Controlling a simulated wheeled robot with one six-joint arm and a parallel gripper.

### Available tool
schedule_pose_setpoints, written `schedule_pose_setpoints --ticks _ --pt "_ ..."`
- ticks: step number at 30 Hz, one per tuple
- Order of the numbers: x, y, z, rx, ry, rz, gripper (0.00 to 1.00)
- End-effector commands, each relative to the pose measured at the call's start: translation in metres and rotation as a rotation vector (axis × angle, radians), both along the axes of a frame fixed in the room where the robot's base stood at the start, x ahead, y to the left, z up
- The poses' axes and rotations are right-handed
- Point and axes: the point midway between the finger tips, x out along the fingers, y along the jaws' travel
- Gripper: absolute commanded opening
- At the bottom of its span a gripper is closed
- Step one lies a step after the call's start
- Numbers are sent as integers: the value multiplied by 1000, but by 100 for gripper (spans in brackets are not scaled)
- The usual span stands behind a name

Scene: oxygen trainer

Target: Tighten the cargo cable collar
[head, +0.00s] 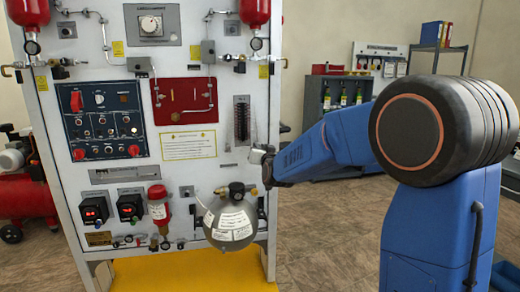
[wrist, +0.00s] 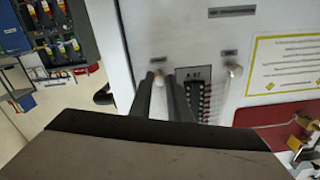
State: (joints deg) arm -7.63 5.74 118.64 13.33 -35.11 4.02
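My gripper (head: 266,168) is at the right edge of the white panel, at the end of the blue arm. In the wrist view its two dark fingers (wrist: 160,84) point at the panel face with a narrow gap between them. A small pale metal fitting (wrist: 158,73) under a small label lies at the fingertips. I cannot tell whether the fingers touch or hold it. A similar fitting (wrist: 233,70) stands to its right. Between them is a dark vertical strip (wrist: 194,74) marked with letters. No cable collar can be named for certain. The dark gripper body hides the lower wrist view.
The white panel (head: 222,85) carries gauges, switches, a red plate (head: 184,100) and a grey round tank (head: 230,222) below my gripper. A shelf (head: 437,55) and a cabinet with bottles stand behind. Open floor (head: 325,240) lies right of the panel.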

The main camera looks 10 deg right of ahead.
Motion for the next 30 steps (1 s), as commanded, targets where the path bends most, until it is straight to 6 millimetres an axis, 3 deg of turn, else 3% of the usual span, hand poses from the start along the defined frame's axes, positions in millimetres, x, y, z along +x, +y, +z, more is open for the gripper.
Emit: schedule_pose_setpoints --ticks 14,30 --pt "0 0 0 77 0 0 0" --pt "0 -1 -1 535 0 -1 0"
